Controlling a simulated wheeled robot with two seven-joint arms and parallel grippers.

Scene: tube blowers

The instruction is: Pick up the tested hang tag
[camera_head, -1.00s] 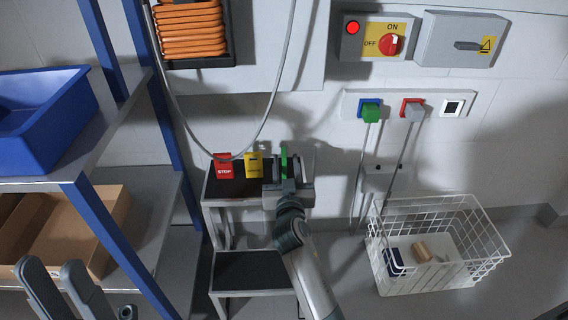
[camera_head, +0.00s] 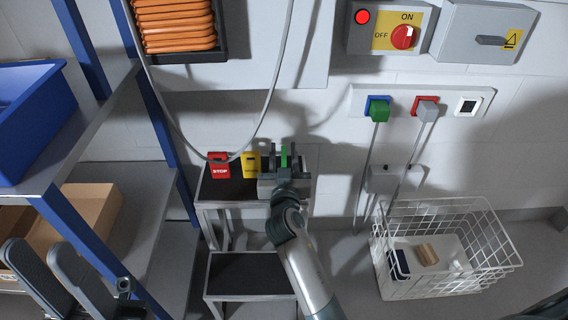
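The green hang tag (camera_head: 284,158) is at the right end of the row of tags on the small black-topped stand; only a narrow strip shows between my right gripper's fingers. My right gripper (camera_head: 284,160) is at this tag, its fingers apart on either side and hiding its edges. Contact cannot be made out. A red STOP tag (camera_head: 219,166) and a yellow tag (camera_head: 250,165) stand to its left. My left gripper (camera_head: 48,268) is open and empty at the lower left, in front of the shelf.
A blue-framed shelf (camera_head: 100,244) with a blue bin (camera_head: 30,115) stands left. A hose (camera_head: 272,90) hangs behind the tags. A white wire basket (camera_head: 440,208) stands on the floor at right, below wall sockets (camera_head: 420,105) and a red switch (camera_head: 403,37).

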